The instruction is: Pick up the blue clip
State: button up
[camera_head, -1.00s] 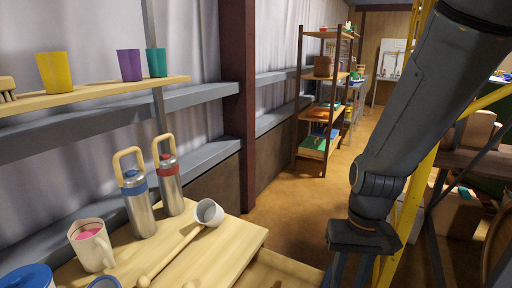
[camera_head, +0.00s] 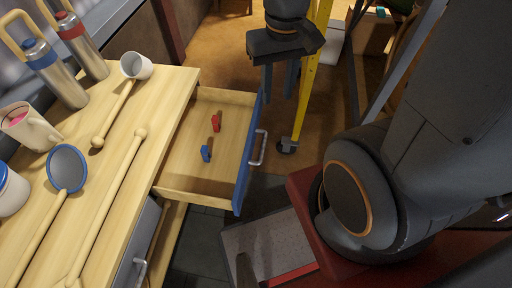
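The blue clip (camera_head: 206,153) lies on the floor of the open wooden drawer (camera_head: 178,195), near its middle. A red clip (camera_head: 215,123) lies in the same drawer, just behind the blue one. My gripper (camera_head: 279,92) hangs beyond the drawer's far right corner, pointing down. Its two dark fingers are apart with nothing between them. It is clear of both clips.
The drawer has a blue front with a metal handle (camera_head: 259,148). The wooden worktop (camera_head: 105,182) at left holds ladles, a mug (camera_head: 28,127), and two steel bottles (camera_head: 55,75). A yellow post (camera_head: 313,75) stands right of my gripper.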

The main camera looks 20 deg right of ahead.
aim_at(205, 151)
jog(key=k, duration=0.35)
jog(key=z, duration=0.8)
jog(key=i, duration=0.65)
jog(key=u, duration=1.35)
